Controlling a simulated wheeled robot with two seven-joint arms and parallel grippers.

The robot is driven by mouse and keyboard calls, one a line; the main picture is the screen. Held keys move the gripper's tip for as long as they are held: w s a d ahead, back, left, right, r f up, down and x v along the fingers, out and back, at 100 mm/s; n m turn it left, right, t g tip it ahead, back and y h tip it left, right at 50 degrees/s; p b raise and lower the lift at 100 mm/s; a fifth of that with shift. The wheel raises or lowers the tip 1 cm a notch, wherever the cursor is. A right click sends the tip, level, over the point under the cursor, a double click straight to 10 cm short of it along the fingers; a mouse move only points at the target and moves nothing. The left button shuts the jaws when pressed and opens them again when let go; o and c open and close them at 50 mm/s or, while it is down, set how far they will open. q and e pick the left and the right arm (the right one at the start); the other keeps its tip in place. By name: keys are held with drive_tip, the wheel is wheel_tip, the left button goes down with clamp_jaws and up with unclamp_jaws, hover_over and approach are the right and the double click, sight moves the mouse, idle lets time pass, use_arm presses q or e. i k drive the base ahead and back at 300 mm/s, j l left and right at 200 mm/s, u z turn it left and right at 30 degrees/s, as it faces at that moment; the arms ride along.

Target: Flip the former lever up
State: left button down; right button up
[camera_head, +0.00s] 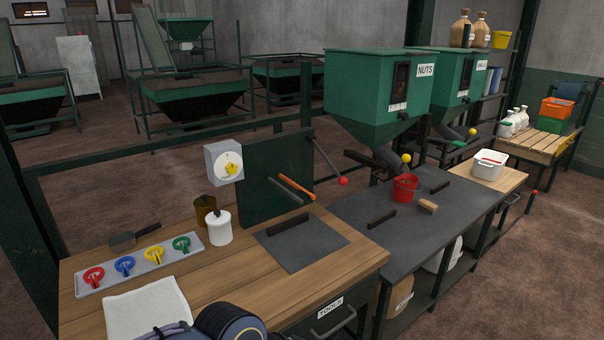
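A lever (328,161) with a red ball knob (343,181) is by the right edge of a dark green upright panel (275,178). Its rod slopes down to the right and the knob is at the low end. Another red knob (534,192) sits low beside the far right end of the benches. I see no label naming either one as the former lever. Part of my own arm shows at the bottom edge, but neither gripper is in view.
A red bucket (405,188) stands on the dark bench (385,232) below green hoppers (375,90).

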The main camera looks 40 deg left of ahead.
sight(342, 181)
drive_tip(key=i+j+u, duration=0.1)
drive_tip(key=i+u, duration=0.8)
drive_tip(key=i+l, duration=0.05)
drive_tip(key=i, duration=0.05)
